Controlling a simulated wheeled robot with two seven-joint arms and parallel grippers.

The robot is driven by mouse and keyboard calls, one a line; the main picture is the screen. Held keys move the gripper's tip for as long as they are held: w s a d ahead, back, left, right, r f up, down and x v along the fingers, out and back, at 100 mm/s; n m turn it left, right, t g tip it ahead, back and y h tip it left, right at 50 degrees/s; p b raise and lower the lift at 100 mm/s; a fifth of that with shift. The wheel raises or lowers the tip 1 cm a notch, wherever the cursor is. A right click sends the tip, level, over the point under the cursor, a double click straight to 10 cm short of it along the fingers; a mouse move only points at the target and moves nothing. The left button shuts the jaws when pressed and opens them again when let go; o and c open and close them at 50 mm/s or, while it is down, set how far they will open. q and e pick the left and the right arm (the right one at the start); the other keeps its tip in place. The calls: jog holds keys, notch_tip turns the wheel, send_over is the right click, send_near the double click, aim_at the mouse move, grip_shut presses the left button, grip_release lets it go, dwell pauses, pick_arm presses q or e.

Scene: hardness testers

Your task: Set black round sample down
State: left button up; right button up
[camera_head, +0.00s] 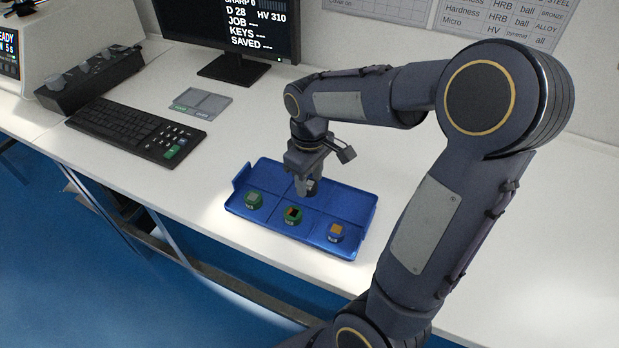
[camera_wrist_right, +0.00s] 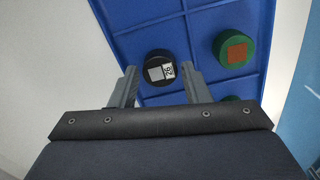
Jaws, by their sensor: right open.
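The black round sample (camera_wrist_right: 153,82) shows in the right wrist view, with a pale square and a small number label on its top. It stands in a compartment of the blue tray (camera_wrist_right: 195,30). My right gripper (camera_wrist_right: 158,72) is open, with one finger on each side of the sample's near part. In the head view my right gripper (camera_head: 305,188) points down into the back row of the blue tray (camera_head: 348,207). It hides the black sample there. My left gripper is not in view.
Three other round samples stand along the tray's front: a grey-topped green one (camera_head: 253,200), a dark-and-red-topped one (camera_head: 292,215) and an orange-topped one (camera_head: 336,232). A keyboard (camera_head: 135,130), small grey pad (camera_head: 201,103) and monitor (camera_head: 232,68) are behind left.

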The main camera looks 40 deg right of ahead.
aim_at(309, 185)
notch_tip(309, 185, up, 12)
jog(key=f+p, duration=0.1)
jog(key=p, duration=0.1)
jog(key=s+a+f+m+t+y, duration=0.3)
jog(key=s+a+f+m+t, duration=0.1)
jog(key=s+a, duration=0.7)
jog(key=s+m+t, duration=0.1)
jog(key=s, duration=0.2)
jog(key=shift+t+y, duration=0.3)
jog(key=shift+y, duration=0.1)
jog(key=shift+s, duration=0.1)
